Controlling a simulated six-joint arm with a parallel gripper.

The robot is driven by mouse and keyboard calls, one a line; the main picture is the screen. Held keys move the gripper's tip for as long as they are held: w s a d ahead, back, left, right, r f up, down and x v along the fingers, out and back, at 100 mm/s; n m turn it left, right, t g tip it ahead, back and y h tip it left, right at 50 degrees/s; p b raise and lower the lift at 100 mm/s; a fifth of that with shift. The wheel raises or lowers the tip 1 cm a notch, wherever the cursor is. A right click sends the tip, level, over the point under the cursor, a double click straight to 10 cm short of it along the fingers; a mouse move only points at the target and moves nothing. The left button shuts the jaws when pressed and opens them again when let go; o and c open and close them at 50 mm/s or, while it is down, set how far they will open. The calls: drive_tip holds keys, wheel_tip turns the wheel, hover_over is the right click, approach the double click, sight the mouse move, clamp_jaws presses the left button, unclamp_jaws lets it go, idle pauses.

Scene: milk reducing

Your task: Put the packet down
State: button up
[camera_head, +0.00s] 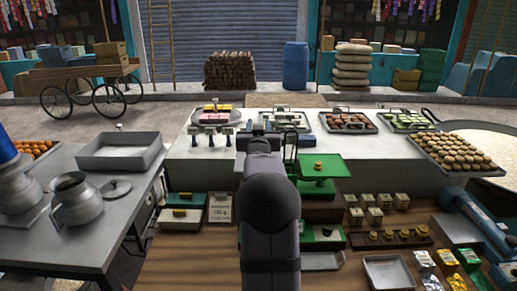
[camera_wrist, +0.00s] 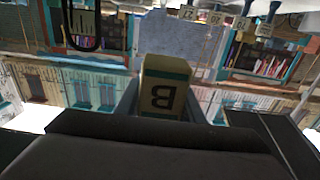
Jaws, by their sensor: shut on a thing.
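In the head view my dark arm stands in the middle and covers most of the gripper; the held packet cannot be made out there. Several similar cream packets (camera_head: 374,215) stand in a group on the wooden counter at the right.
A green scale (camera_head: 318,168) with a small brass weight stands just right of my arm. Trays of sweets (camera_head: 348,122) line the back of the white counter. Small label stands (camera_head: 211,138) are left of the arm. An empty metal tray (camera_head: 388,272) lies at front right.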

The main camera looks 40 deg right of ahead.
drive_tip(key=shift+w+f+p, duration=0.1)
drive_tip(key=shift+f+p, duration=1.3)
drive_tip(key=shift+f, duration=2.35)
drive_tip(key=shift+f, duration=0.15)
drive_tip(key=o, duration=1.1)
drive_tip(key=shift+r, duration=0.2)
drive_tip(key=shift+s+a+f, duration=0.15)
drive_tip(key=shift+s+a, duration=0.05)
drive_tip(key=shift+s, duration=0.05)
drive_tip(key=b+v, duration=0.5)
drive_tip(key=v, duration=0.6)
drive_tip(key=shift+s+a, duration=0.15)
